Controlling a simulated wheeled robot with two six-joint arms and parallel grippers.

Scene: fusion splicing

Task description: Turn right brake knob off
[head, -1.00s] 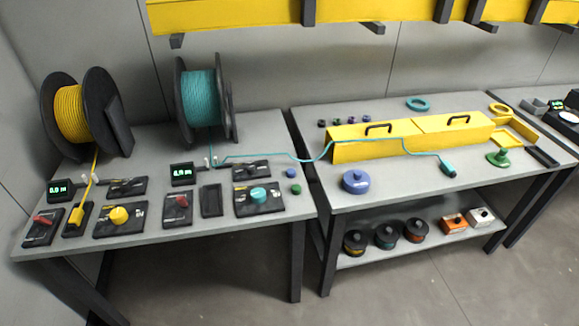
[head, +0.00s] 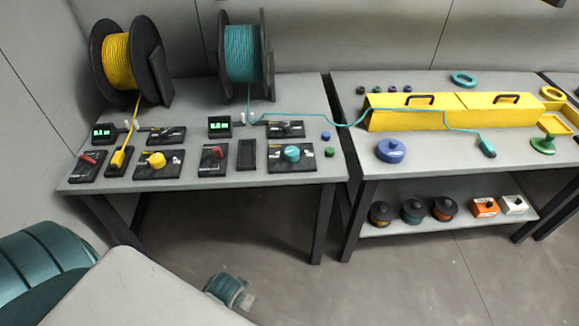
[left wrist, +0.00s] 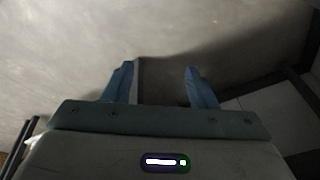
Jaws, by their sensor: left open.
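The right station on the left table has a red knob (head: 213,153) on a dark plate and a teal knob (head: 291,153) on a wider dark panel, below the teal spool (head: 243,53). The panel lettering is too small to read, so I cannot tell which is the brake. A similar red knob (head: 87,160) and a yellow knob (head: 156,160) belong to the left station. My left gripper (left wrist: 159,70) is open and empty in the left wrist view, with bare floor beyond its fingers. It is away from the knobs. My right gripper is not seen.
A yellow spool (head: 117,62) stands at the back left of the table (head: 190,183). A teal cable runs to the right table, past a blue round part (head: 391,150) and a long yellow box (head: 410,115). Open floor (head: 300,285) lies in front.

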